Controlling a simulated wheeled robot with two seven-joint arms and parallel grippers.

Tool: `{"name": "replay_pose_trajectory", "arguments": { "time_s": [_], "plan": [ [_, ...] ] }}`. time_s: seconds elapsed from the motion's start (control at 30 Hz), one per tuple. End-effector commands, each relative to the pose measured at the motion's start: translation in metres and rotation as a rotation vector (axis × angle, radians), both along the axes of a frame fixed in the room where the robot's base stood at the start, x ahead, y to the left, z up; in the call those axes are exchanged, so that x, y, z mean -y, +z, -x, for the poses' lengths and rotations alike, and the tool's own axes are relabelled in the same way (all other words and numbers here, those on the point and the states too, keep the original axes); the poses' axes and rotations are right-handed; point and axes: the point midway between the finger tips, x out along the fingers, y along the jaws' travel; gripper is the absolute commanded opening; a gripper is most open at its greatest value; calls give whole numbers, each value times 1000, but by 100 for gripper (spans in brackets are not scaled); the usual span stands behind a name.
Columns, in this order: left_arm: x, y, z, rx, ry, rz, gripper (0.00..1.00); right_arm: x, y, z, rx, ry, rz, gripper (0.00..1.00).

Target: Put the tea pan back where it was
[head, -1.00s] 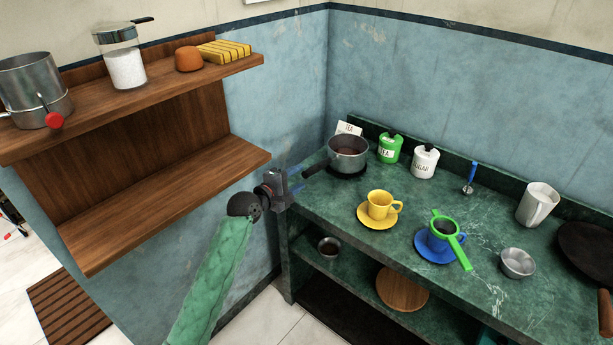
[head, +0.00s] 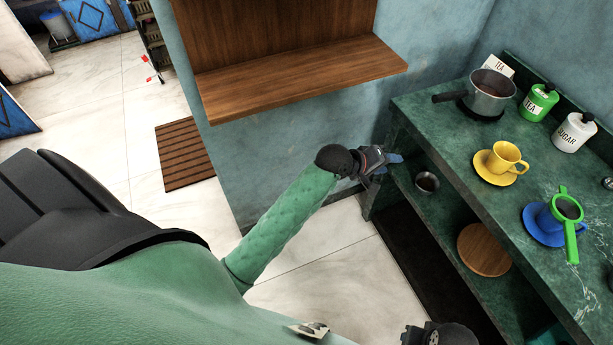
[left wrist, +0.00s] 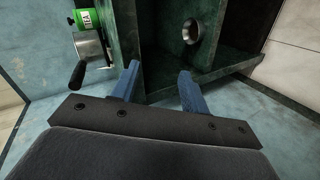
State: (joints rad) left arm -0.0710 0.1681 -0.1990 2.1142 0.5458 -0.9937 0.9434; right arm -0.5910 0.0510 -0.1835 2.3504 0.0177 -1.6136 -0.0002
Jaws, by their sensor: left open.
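The tea pan (head: 490,92) is a grey metal saucepan with a dark handle and brown liquid inside. It stands upright on the dark burner at the back left of the green counter, its handle pointing left. It also shows in the left wrist view (left wrist: 92,46) at the upper left. My left gripper (head: 388,165) is open and empty at the counter's left end, below the top and apart from the pan. Its blue fingers (left wrist: 159,78) show apart in the left wrist view. A dark part of my right arm's end (head: 440,335) shows at the bottom edge; its fingers are not clear.
The green counter (head: 440,125) also holds a yellow cup, a blue cup with a green strainer, and TEA and SUGAR jars. A small metal bowl (head: 427,182) and a round board (head: 484,250) are on its lower shelf. A wooden wall shelf (head: 310,75) is empty where visible.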

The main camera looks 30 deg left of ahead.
Motion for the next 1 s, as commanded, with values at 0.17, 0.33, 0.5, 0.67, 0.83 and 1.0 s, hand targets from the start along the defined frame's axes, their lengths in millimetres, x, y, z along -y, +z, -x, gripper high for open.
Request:
{"name": "replay_pose_trajectory", "arguments": {
  "time_s": [0.17,0.33,0.5,0.67,0.83,1.0],
  "plan": [
    [-6,-63,82,-67,-130,-288,45,0,0,0,0,0,0,44],
    [-19,-108,164,-147,-294,-539,45,0,0,0,-1,0,0,44],
    [-36,-137,247,-245,-485,-745,45,0,-1,1,-2,0,1,44],
    [-50,-148,308,-323,-638,-866,45,1,-1,2,-3,0,2,44],
    [-57,-151,338,-364,-724,-918,45,1,-1,2,-4,0,2,44],
    [-58,-151,342,-369,-738,-927,45,1,-1,2,-3,1,3,44]
  ]
}}
